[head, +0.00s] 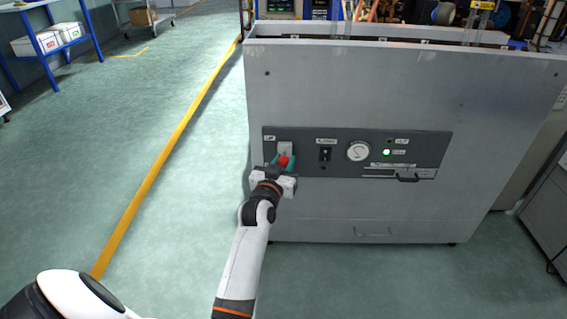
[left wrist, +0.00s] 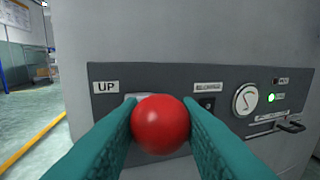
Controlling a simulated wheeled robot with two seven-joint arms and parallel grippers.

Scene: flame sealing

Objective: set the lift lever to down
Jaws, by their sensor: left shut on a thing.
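The lift lever ends in a red ball knob (head: 285,161) at the left end of the dark control panel (head: 425,147) on the grey machine front. My left gripper (head: 284,163) is shut on the knob. The lever's shaft is hidden behind the knob and fingers, so its up or down position is hard to tell. My right gripper is not in view.
Right of the knob, the panel has a black switch (head: 324,154), a round white dial (head: 358,151), a lit green lamp (head: 386,153) and a black handle (head: 408,178). The green floor left of the machine is clear, with a yellow line (head: 165,164). A blue shelf (head: 55,40) stands at upper left.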

